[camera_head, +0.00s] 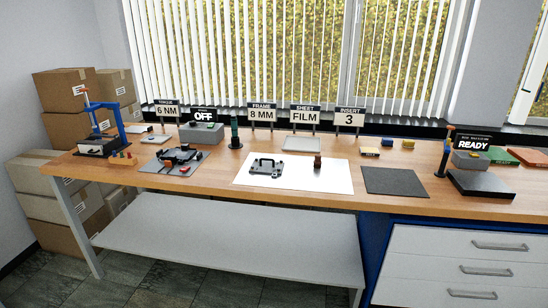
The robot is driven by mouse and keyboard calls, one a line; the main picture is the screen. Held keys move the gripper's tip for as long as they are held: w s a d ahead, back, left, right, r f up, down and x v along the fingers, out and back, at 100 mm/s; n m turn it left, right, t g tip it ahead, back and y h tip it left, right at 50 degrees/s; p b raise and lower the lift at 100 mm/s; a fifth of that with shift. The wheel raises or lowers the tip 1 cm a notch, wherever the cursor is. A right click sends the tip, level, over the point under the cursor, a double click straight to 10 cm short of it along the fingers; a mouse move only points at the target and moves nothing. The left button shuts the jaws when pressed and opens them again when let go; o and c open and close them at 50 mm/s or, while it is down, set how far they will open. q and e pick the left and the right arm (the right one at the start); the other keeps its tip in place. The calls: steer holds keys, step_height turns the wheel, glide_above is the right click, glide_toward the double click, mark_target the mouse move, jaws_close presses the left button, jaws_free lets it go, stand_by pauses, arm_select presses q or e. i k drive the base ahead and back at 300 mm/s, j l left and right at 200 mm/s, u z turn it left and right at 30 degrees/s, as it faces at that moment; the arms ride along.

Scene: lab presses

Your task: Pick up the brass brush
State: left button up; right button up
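I cannot pick out the brass brush with certainty at this size. A small brown upright piece (317,162) stands on the white sheet (325,182) in the middle of the wooden bench (225,184). A blue and yellow block (387,142) and a yellow block (408,144) lie farther back, right of the middle. Neither of my grippers shows in the head view.
A blue press (104,118) stands at the bench's left end. Signs, including OFF (204,116) and READY (473,145), stand behind. Cardboard boxes (68,90) are stacked left.

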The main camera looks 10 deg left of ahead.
mark_target(317, 163)
steer(key=i+l, duration=0.25)
steer(key=i+l+u, duration=0.1)
steer(key=i+l, duration=0.15)
steer(key=l, duration=0.2)
steer(key=i+l, duration=0.25)
steer(key=i+l+u, duration=0.15)
steer(key=l, duration=0.3)
steer(key=i, duration=0.1)
